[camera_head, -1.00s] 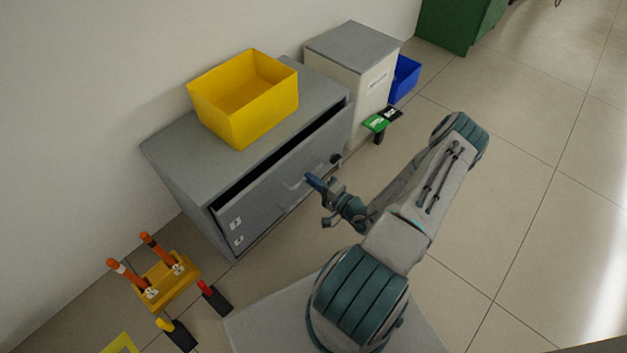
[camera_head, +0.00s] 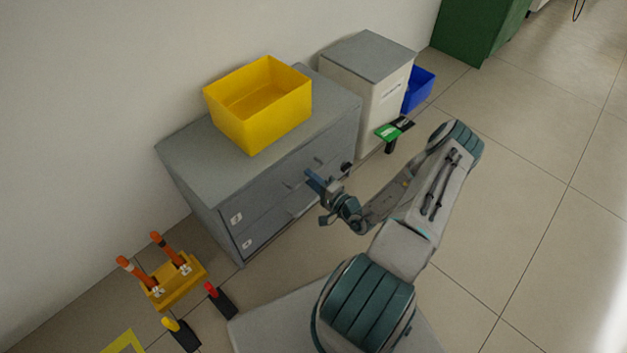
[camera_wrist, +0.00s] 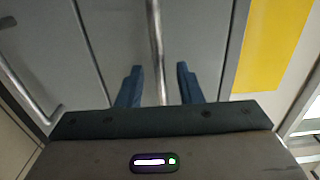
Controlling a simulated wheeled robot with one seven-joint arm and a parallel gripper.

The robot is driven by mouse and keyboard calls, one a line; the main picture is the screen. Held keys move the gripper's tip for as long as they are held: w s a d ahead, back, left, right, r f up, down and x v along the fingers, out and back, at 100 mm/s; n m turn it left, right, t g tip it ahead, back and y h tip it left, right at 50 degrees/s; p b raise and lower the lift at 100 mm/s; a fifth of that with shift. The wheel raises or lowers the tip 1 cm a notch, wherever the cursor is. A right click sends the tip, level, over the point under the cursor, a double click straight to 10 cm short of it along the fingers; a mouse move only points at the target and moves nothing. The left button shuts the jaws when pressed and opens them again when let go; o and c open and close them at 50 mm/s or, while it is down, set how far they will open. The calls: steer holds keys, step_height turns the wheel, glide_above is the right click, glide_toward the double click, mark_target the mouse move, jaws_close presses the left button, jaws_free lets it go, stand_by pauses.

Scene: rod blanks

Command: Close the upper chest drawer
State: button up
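The grey chest (camera_head: 190,170) stands against the wall. Its upper drawer (camera_head: 262,192) looks flush with the body, with no dark gap under the chest top. My gripper (camera_head: 318,197) is at the chest front, near the upper drawer's handle. In the wrist view, the handle bar (camera_wrist: 155,40) runs between the two blue fingers of my gripper (camera_wrist: 160,84). The fingers are apart, with space on both sides of the bar. The lower drawer (camera_wrist: 40,45) also looks shut, its handle to the left. My arm partly hides the right of the chest front.
A yellow bin (camera_head: 258,105) sits on the chest. A pale cabinet (camera_head: 385,105) and a blue bin (camera_head: 418,88) stand to its right. A yellow stand with orange-handled items (camera_head: 175,280) is on the floor at lower left. The floor on the right is clear.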

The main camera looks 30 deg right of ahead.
steer(key=shift+d, duration=0.1)
steer(key=p+v, duration=0.3)
steer(key=v, duration=1.1)
steer(key=shift+w, duration=0.1)
steer(key=a+r+n+g+y+p, duration=0.2)
steer(key=a+r+n+g+p, duration=0.25)
steer(key=r, duration=0.75)
steer(key=a+r+n+g+y+p, duration=0.2)
steer(key=a+r+n+g+p, duration=0.3)
steer(key=r, duration=0.6)
steer(key=a+r+n+g+y+p, duration=0.15)
steer(key=a+r+g+p, duration=0.35)
steer(key=r, duration=0.7)
steer(key=s+a+r+n+h+p, duration=0.1)
steer(key=s+r+h+p, duration=0.2)
steer(key=r, duration=0.8)
steer(key=s+a+r+n+h+p, duration=0.1)
steer(key=r+h+p, duration=0.3)
steer(key=r, duration=0.7)
steer(key=s+a+r+h+p, duration=0.1)
steer(key=s+r+h+p, duration=0.3)
steer(key=r+p, duration=0.3)
steer(key=shift+s+r+n+h, duration=0.3)
steer(key=shift+r+n+h, duration=0.1)
steer(key=shift+r, duration=2.15)
